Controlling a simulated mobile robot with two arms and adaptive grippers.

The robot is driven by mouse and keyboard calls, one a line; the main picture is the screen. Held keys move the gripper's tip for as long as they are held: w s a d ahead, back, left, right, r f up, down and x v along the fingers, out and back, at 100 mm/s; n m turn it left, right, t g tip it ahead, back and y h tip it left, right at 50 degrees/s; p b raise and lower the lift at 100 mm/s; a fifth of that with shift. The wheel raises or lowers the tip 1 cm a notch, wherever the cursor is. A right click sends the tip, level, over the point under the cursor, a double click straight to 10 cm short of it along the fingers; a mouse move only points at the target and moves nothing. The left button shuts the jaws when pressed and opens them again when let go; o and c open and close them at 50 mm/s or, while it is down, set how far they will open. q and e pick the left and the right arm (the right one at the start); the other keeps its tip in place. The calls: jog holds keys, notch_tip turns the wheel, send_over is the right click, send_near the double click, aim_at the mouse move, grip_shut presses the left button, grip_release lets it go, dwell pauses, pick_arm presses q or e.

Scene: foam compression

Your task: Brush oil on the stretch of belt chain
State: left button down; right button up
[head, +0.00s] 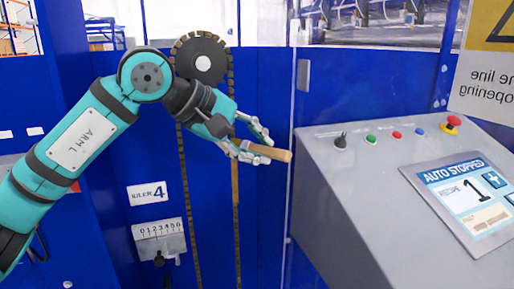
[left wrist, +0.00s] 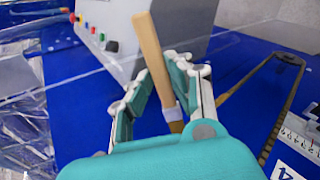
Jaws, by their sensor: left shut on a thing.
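My left gripper (head: 256,143) is shut on a brush with a pale wooden handle (head: 270,152). The handle points right in the head view. The belt chain (head: 184,180) runs in two strands down the blue panel from a dark toothed sprocket (head: 203,60). A stretch of the right strand (head: 235,185) looks browner and smoother, below the gripper. The chain also shows in the left wrist view (left wrist: 237,83). My right gripper is not in view.
A grey control console (head: 340,205) with coloured buttons and an "AUTO STOPPED" screen (head: 468,195) stands right of the gripper. A clear panel edge (head: 290,110) stands beside the console.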

aim_at(266, 155)
pick_arm(q)
jog(key=shift+r, duration=0.15)
jog(key=shift+s, duration=0.1)
jog(key=shift+s+d+b, duration=0.1)
jog(key=shift+s+b, duration=0.1)
jog(key=shift+b, duration=0.2)
jog(key=s, duration=0.1)
jog(key=s+d+b, duration=0.1)
jog(key=s, duration=0.1)
jog(key=shift+s+b, duration=0.2)
jog(key=shift+b, duration=0.1)
jog(key=shift+s+d+b, duration=0.3)
jog(key=shift+s, duration=0.55)
